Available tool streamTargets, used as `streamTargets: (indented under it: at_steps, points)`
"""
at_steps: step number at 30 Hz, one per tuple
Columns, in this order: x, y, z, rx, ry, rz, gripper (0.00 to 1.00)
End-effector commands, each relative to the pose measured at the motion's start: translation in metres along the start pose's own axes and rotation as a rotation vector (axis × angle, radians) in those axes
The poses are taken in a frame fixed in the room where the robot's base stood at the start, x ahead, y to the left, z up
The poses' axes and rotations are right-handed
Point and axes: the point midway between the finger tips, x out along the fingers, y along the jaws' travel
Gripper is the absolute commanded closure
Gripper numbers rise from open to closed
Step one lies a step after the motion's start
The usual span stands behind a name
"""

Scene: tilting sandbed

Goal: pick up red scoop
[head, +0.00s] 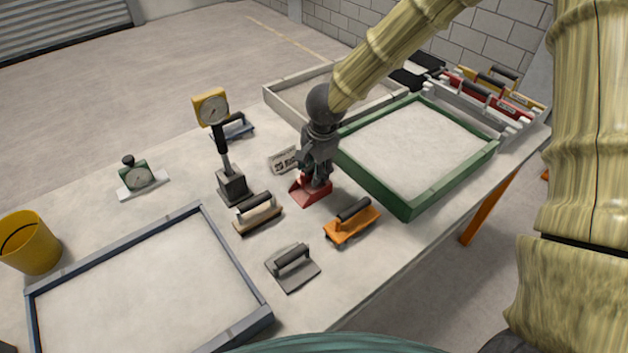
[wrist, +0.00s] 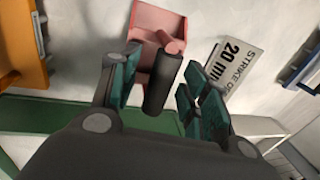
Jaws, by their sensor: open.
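The red scoop (head: 312,194) lies on the table, left of the green-framed bed, with my gripper over it. In the wrist view the scoop's pale red pan (wrist: 158,22) points away, and its black handle (wrist: 162,85) lies between my fingers. My gripper (head: 316,172) points down and is open. In the wrist view the fingers (wrist: 160,88) stand apart on both sides of the handle, with a visible gap on each side. In the head view my gripper hides the scoop's handle.
An orange float (head: 352,222) and a tan float (head: 258,214) sit close by. A yellow dial gauge (head: 212,108) on a stand rises to the left. A sign (wrist: 234,68) reading "STRIKE OFF 20 m" is beside the scoop. The green frame (head: 408,208) stands close on the right.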

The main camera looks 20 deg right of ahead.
Motion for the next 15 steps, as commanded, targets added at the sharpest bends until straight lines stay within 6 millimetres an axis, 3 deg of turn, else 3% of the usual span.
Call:
streamTargets:
  at_steps: [3,11,15]
  points:
    - [-0.0002,-0.0001,0.0,0.0,0.0,0.0,0.54]
    - [-0.0004,0.0,-0.0002,0.001,0.0,0.0,1.0]
    - [-0.0006,-0.0002,-0.0003,0.001,0.0,-0.001,1.0]
